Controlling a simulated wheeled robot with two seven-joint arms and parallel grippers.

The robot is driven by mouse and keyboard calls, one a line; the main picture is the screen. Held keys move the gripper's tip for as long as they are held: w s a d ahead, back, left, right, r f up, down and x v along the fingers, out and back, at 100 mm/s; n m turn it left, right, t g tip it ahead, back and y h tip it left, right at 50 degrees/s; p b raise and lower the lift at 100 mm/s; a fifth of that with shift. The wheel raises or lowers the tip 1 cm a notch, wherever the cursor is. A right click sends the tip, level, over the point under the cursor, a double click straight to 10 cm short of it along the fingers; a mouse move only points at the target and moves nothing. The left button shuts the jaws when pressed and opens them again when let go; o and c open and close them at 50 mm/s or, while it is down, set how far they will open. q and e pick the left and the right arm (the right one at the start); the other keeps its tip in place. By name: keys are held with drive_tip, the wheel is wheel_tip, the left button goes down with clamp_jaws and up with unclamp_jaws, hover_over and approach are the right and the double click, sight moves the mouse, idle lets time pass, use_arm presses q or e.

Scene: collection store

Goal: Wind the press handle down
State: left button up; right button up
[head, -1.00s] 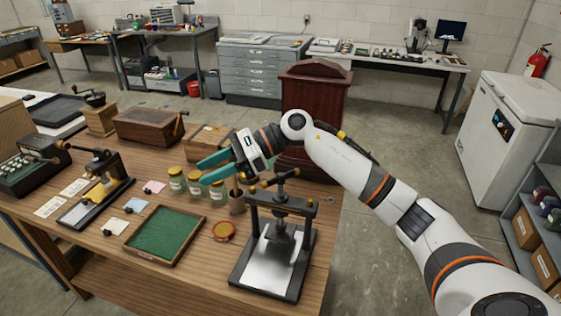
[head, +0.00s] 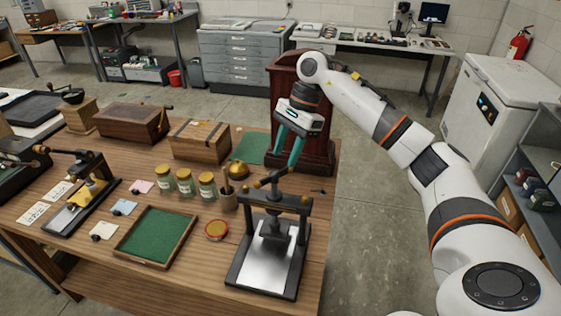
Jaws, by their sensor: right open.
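The press (head: 271,240) is a black frame with a bright flat metal base, near the right end of the wooden table. The dark platen block stands between the posts, low over the base. My left gripper is not in view.
Left of the press are a wooden cup (head: 228,197), a red-rimmed tin (head: 216,230), a green-lined tray (head: 154,236) and several lidded jars (head: 186,182). A brass bell (head: 238,169) and a wooden box (head: 200,140) stand behind. A dark wooden pedestal (head: 318,115) stands beyond the table.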

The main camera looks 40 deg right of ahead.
sight(279, 171)
drive_tip(key=shift+p+x, duration=0.6)
drive_tip(key=shift+x, duration=1.75)
drive_tip(key=shift+c, duration=0.2)
clamp_jaws()
